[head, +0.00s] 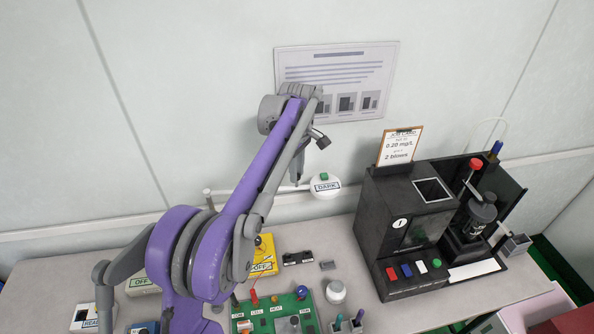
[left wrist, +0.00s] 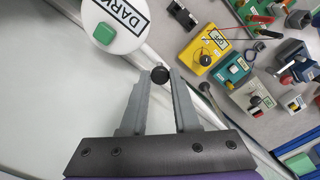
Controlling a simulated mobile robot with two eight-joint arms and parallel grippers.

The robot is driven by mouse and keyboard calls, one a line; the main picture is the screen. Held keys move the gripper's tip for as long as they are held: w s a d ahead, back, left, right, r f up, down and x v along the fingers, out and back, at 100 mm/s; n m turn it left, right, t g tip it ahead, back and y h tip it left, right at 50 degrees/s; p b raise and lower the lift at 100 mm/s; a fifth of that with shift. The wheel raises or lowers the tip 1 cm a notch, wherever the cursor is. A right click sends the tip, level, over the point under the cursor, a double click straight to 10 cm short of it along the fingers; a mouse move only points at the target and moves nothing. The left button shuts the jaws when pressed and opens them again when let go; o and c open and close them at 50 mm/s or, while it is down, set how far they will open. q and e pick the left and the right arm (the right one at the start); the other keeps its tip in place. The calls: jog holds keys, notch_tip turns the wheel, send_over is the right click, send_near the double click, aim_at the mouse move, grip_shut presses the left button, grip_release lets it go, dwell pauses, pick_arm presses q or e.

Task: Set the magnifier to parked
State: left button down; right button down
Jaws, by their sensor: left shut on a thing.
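A round white head labelled DARK (head: 326,186) sits at the end of a pale horizontal arm (head: 225,192) near the back wall; I take it to be the magnifier. In the left wrist view the white head (left wrist: 116,18) shows a green square button. My left gripper (head: 297,180) is beside it, to its left in the head view. In the left wrist view my left gripper (left wrist: 161,78) has its fingertips shut on a small black knob (left wrist: 160,74). What the knob is fixed to is hidden. My right gripper is not in view.
A black tester station (head: 370,235) with coloured buttons stands at the right, with a job card (head: 400,147) on top. A green board (head: 270,315), a yellow box (head: 262,255) and small parts crowd the front. The wall behind is bare except for a poster (head: 340,60).

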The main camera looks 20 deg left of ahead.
pick_arm(q)
jog(key=shift+w+a+r, duration=0.1)
jog(key=shift+w, duration=0.05)
jog(key=c, duration=1)
grip_release()
jog(key=o, duration=0.3)
jog(key=shift+w, duration=0.1)
jog(key=shift+o, duration=0.2)
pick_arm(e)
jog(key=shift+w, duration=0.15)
pick_arm(q)
jog(key=shift+r, duration=0.25)
notch_tip(320, 180, up, 10)
jog(key=p, duration=0.1)
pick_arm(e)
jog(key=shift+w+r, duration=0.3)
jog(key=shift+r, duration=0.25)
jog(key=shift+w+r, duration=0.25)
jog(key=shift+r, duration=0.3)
pick_arm(q)
jog(key=shift+r, duration=0.1)
